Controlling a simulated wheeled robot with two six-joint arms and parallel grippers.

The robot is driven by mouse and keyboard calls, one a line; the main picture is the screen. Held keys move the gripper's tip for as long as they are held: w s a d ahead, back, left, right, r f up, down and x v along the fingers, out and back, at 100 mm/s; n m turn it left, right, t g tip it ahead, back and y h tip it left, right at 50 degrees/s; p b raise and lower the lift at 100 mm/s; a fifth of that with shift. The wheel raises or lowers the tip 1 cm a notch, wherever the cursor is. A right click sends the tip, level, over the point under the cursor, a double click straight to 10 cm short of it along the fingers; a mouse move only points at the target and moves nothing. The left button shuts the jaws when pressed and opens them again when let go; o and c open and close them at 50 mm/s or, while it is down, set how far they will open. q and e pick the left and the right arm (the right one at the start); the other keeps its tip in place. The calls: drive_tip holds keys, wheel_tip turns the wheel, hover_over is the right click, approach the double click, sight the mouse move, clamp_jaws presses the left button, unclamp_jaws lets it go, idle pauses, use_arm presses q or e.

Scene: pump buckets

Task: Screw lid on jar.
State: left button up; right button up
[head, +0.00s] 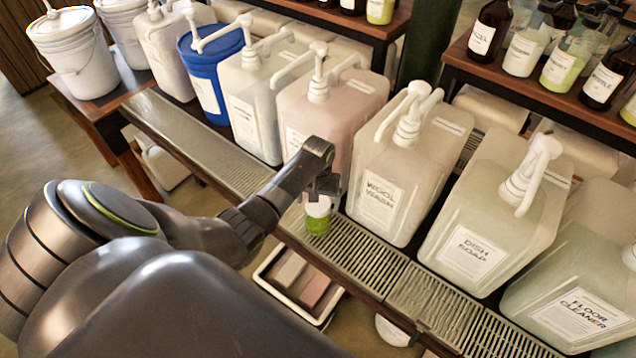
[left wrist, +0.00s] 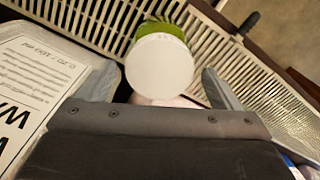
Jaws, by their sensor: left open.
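A small jar (head: 317,226) with green contents stands on the metal drip grate, with a white lid (head: 319,207) on its top. In the left wrist view the white lid (left wrist: 159,66) is seen from above and hides most of the green jar (left wrist: 151,29). My left gripper (head: 326,187) is above the jar. In the left wrist view its two fingers (left wrist: 160,88) are apart on either side of the lid, with gaps to both. How far the lid is turned onto the jar cannot be told. My right gripper is not in view.
Large pump containers stand close behind the jar, including the Wool Wash jug (head: 393,190) and a pinkish jug (head: 333,112). The slatted drip grate (head: 345,256) runs along the front edge. A bin of bars (head: 297,283) sits below. Bottles fill the shelf (head: 540,95) at back right.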

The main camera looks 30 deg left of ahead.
use_arm(q)
drive_tip(key=n, duration=0.5)
drive_tip(key=shift+n, duration=0.3)
drive_tip(key=n, duration=0.6)
drive_tip(key=c, duration=1.1)
drive_tip(key=m, duration=1.4)
drive_tip(key=shift+m, duration=0.4)
